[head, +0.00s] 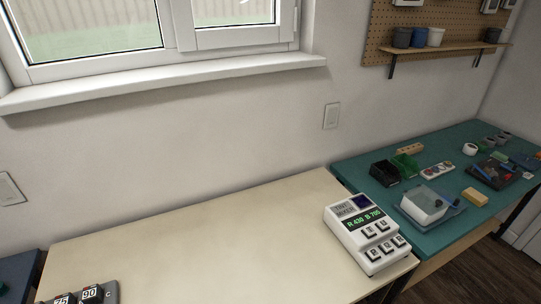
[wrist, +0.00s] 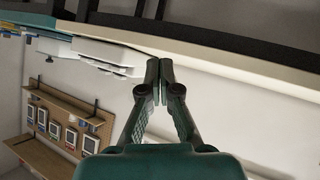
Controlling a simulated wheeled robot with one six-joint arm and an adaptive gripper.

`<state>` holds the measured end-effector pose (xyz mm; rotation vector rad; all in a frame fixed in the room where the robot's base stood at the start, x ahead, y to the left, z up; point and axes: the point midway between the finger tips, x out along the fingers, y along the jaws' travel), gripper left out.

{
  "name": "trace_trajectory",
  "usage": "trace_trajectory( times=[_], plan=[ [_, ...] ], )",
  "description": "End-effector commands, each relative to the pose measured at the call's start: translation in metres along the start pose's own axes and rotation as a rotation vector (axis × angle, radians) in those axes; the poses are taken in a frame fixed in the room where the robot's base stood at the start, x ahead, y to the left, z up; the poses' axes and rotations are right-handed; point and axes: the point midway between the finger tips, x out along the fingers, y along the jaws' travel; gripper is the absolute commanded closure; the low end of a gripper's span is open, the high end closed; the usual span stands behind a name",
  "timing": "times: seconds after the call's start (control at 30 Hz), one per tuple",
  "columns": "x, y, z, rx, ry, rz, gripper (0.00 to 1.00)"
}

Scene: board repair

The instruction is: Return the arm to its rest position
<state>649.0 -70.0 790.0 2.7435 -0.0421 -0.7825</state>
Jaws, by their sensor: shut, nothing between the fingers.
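My gripper (wrist: 158,82) shows in the wrist view with its dark fingertips together and nothing between them. The wrist picture is turned over, with the tables along its top edge and the wall below. The fingertips appear in front of the wall, just below the pale table edge (wrist: 225,68) in the picture. My arm and gripper do not show in the head view.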

Motion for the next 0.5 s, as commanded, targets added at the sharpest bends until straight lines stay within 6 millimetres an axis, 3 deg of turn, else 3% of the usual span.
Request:
trace_trajectory(
  times=[0.2,0.5],
  plan=[
    [-0.058,-0.028,0.024,0.080,0.052,0.016,1.00],
    [-0.146,-0.047,0.035,0.179,0.151,0.005,1.00]
  ],
)
